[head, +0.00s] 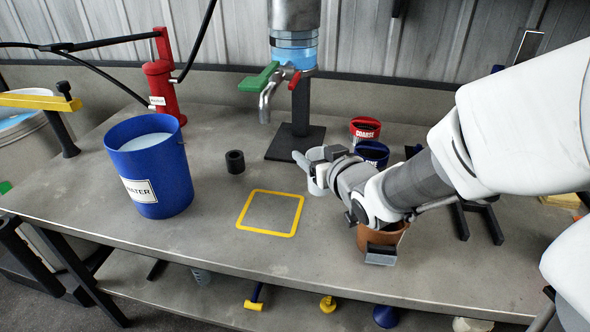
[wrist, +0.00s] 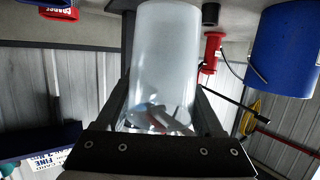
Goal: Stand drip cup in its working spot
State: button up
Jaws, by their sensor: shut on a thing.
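The drip cup appears to be the pale, translucent cup (head: 316,183) in my gripper (head: 318,165). In the wrist view the cup (wrist: 165,55) fills the space between the two dark fingers, which are shut on its sides. In the head view my gripper partly hides it. It is right of the yellow square outline (head: 239,213) on the bench and in front of the column's dark base (head: 293,145). Whether it touches the bench is unclear. The column (head: 293,50) has a tap (head: 266,100) with green and red handles, left of and behind the cup.
A blue water bucket (head: 160,185) and a small black ring (head: 235,162) stand to the left. Red (head: 365,129) and blue (head: 371,153) containers stand behind my gripper. A brown pot (head: 383,235) stands below my wrist near the front edge. The yellow outline is empty.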

jog(key=shift+w+a+f+b, duration=0.6)
jog(key=shift+a+f+b, duration=0.1)
jog(key=shift+a+f, duration=1.15)
jog(key=shift+w+a+f+b, duration=0.65)
jog(key=shift+a+f+b, duration=0.05)
jog(key=shift+a+f, duration=1.15)
jog(key=shift+w+a+f+b, duration=0.6)
jog(key=shift+a+f+b, duration=0.1)
jog(key=shift+a+f, duration=1.15)
jog(key=shift+f, duration=0.1)
jog(key=o, duration=1.3)
